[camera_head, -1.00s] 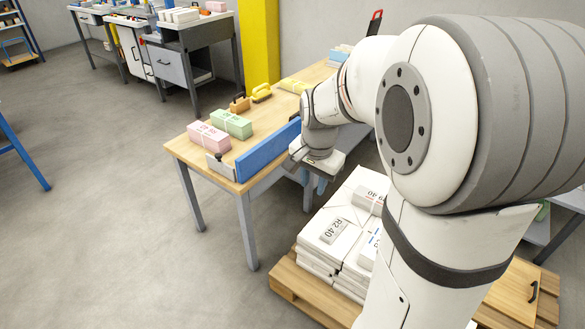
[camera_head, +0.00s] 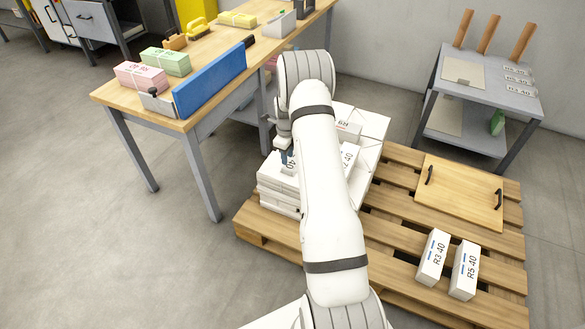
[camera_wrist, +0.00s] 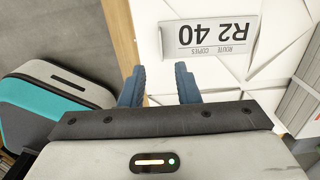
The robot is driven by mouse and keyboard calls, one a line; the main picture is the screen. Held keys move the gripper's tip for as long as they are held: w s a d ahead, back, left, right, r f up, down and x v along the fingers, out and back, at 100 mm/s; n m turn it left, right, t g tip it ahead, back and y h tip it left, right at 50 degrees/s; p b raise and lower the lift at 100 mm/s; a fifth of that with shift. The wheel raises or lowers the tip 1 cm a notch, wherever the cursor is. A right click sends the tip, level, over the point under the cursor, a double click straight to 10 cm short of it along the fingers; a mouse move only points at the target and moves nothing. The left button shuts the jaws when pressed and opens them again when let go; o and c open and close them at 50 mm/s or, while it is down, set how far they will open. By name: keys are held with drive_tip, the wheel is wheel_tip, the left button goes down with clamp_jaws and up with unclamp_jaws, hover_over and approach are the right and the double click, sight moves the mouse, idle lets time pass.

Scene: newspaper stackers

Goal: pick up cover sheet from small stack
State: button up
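A grey cover sheet (camera_wrist: 212,35) printed "R2 40, route copies" lies flat on white strapped paper in the wrist view. My gripper (camera_wrist: 161,86) has two blue fingers, apart and empty, with their tips just short of the sheet's near edge. In the head view my gripper (camera_head: 287,156) is over the left front part of the white stacks (camera_head: 279,200) on the pallet, and my arm hides much of them. Other labelled white pieces (camera_head: 348,131) sit on the stacks. I cannot tell which stack is the small one.
The wooden pallet (camera_head: 395,188) also carries a handled board (camera_head: 459,194) and two white bundles, "R3 40" (camera_head: 433,257) and "R5 40" (camera_head: 465,270). A workbench (camera_head: 113,93) with a blue panel (camera_head: 210,80) stands left. A grey shelf unit (camera_head: 537,106) stands at the right. Floor at front left is clear.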

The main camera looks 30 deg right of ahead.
drive_tip(key=f+b, duration=0.1)
drive_tip(key=f, duration=0.2)
drive_tip(key=f+b, duration=0.1)
drive_tip(key=f, duration=0.3)
drive_tip(key=shift+s+d, duration=0.1)
drive_tip(key=shift+d, duration=0.1)
drive_tip(key=shift+c, duration=0.3)
clamp_jaws()
